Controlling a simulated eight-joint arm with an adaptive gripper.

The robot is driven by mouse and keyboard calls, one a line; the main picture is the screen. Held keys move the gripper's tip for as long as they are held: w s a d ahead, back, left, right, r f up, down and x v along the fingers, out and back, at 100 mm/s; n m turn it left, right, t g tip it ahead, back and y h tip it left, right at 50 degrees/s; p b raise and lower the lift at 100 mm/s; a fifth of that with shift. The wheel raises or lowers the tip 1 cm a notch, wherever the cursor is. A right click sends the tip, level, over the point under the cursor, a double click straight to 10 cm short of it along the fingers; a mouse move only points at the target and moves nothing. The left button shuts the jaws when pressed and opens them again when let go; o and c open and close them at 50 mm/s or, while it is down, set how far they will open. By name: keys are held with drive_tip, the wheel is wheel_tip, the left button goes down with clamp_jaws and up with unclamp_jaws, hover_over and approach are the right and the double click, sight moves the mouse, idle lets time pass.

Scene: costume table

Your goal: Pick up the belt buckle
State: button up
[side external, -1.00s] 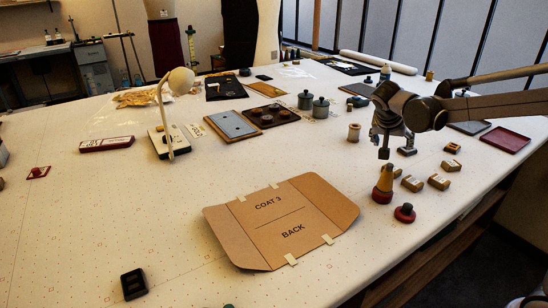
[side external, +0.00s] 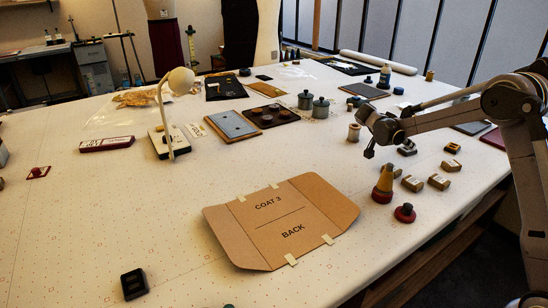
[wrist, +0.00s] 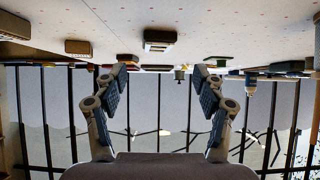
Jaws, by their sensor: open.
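A black slotted piece (side external: 134,284) that looks like a buckle lies flat at the near left of the table in the side view. A small dark piece (side external: 407,148) lies just right of my gripper; I cannot tell from its shape whether it is a buckle. My gripper (side external: 369,152) hangs above the table near the thread spool, far from the black slotted piece. In the wrist view my gripper (wrist: 160,78) has its fingers spread with nothing between them. A small block with a pale slot (wrist: 160,40) lies on the table beyond the fingertips.
A cardboard folder (side external: 280,220) lies mid-table. A yellow cone on a red base (side external: 384,183), a red and black knob (side external: 405,213) and several tan blocks (side external: 438,181) stand near the right edge. A lamp (side external: 170,110) stands at left. The near-left tabletop is mostly clear.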

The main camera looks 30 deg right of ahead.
sight(405, 149)
drive_tip(key=shift+f+x, duration=0.25)
drive_tip(key=shift+x, duration=2.8)
drive_tip(key=shift+s+a, duration=0.15)
drive_tip(key=shift+a, duration=0.1)
drive_tip(key=c, duration=1.2)
